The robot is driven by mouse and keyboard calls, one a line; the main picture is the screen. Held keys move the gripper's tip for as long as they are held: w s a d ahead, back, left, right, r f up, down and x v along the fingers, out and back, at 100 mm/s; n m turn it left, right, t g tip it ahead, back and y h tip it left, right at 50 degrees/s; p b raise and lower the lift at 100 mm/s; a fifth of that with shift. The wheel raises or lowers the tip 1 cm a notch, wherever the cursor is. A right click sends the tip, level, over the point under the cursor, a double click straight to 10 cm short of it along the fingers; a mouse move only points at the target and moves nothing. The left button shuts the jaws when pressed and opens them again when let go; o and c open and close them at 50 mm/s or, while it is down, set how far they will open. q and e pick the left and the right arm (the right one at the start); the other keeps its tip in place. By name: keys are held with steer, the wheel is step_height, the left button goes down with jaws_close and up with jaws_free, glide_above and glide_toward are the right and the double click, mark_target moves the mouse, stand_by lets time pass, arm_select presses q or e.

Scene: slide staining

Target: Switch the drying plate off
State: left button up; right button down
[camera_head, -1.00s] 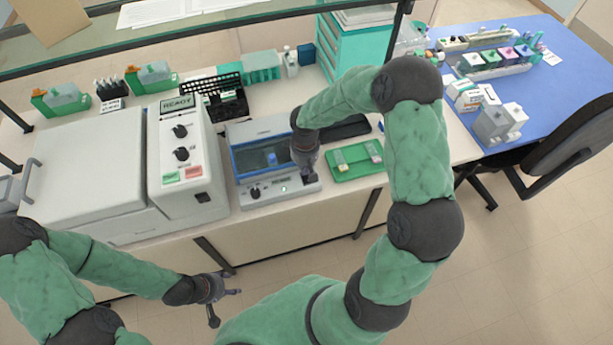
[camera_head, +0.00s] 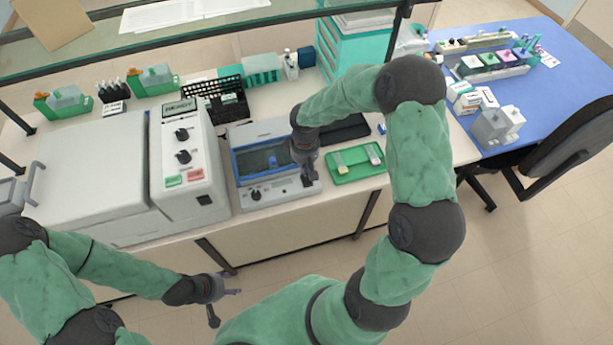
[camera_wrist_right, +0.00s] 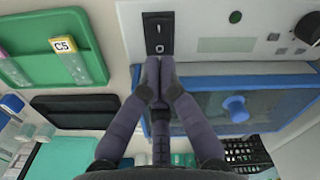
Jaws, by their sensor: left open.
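The drying plate appears to be the grey-white device with a blue-framed clear cover (camera_head: 237,165), at the bench front; a blue knob (camera_wrist_right: 235,108) shows on it in the right wrist view. Its front panel carries a black rocker switch (camera_wrist_right: 158,33) marked with a line and a circle. My right gripper (camera_head: 309,180) is at the panel's right end. In the right wrist view its fingertips (camera_wrist_right: 153,72) are together and empty, just below the switch; whether they touch it I cannot tell. My left gripper (camera_head: 225,298) is open and empty, low in front of the bench.
A green tray (camera_head: 338,179) with labelled slides lies right of the device, with a dark flat pad (camera_head: 345,130) behind it. A large white machine with knobs (camera_head: 183,205) stands close on the left. A black rack (camera_head: 205,88) is behind.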

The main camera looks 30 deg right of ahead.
mark_target(306, 176)
steer(key=shift+r+p, duration=1.3)
steer(key=shift+r, duration=0.8)
steer(key=shift+f, duration=0.1)
